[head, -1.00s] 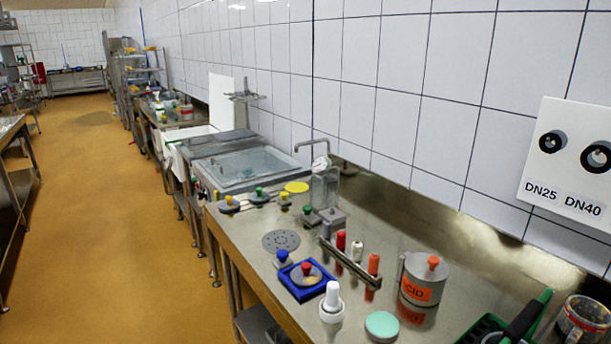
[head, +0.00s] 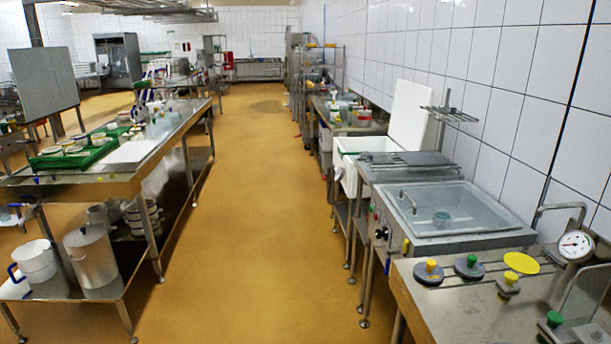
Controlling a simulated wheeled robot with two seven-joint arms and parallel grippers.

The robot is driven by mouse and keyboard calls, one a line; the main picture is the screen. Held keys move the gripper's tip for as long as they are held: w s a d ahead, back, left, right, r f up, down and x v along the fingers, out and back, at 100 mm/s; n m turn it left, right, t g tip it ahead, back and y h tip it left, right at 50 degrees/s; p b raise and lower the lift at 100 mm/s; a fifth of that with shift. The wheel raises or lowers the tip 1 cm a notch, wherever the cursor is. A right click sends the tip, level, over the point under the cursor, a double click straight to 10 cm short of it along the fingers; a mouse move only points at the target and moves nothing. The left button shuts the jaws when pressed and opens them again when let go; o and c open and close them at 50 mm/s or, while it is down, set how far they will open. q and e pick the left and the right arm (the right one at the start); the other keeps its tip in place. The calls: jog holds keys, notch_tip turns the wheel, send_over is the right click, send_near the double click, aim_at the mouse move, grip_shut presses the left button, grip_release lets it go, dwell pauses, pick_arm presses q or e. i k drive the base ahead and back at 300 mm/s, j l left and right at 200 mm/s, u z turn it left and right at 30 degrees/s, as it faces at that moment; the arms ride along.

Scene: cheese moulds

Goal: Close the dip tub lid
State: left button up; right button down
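The dip tub looks to be the white tub (head: 347,172) on the right side, standing beyond the steel sink unit. Its lid looks to be the white panel (head: 410,114) standing upright against the tiled wall, so the tub is open. The tub's inside is mostly hidden by its near wall and the steel unit. Neither of my grippers is in view.
A steel sink unit (head: 447,210) stands just in front of the tub. A wire rack (head: 448,115) is on the wall. The near counter (head: 440,306) holds several knobbed weights. A worktable (head: 120,178) stands left. The orange floor (head: 250,220) between is clear.

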aim_at(407, 122)
jog(key=i+u, duration=0.1)
jog(key=i, duration=1.3)
jog(key=i+z, duration=0.15)
jog(key=i, duration=0.3)
jog(key=i+j+z, duration=0.15)
jog(key=i, duration=0.3)
jog(key=i+j+z, duration=0.15)
jog(key=i, duration=0.3)
jog(key=i+j+z, duration=0.5)
jog(key=i, duration=0.15)
jog(key=i+j+z, duration=0.1)
jog(key=i+j, duration=0.2)
jog(key=i+j+z, duration=0.1)
jog(key=i+j, duration=0.25)
jog(key=i+j+z, duration=0.1)
jog(key=i+j, duration=0.15)
jog(key=j, duration=0.15)
jog(key=i+j+z, duration=0.1)
jog(key=i+j, duration=0.2)
jog(key=i+j+z, duration=0.15)
jog(key=j, duration=0.35)
jog(key=i+j+z, duration=0.1)
jog(key=i+j, duration=0.25)
jog(key=i+j+z, duration=0.1)
jog(key=i+j, duration=0.15)
jog(key=j, duration=0.3)
jog(key=i+j+z, duration=0.1)
jog(key=j, duration=0.35)
jog(key=i, duration=0.1)
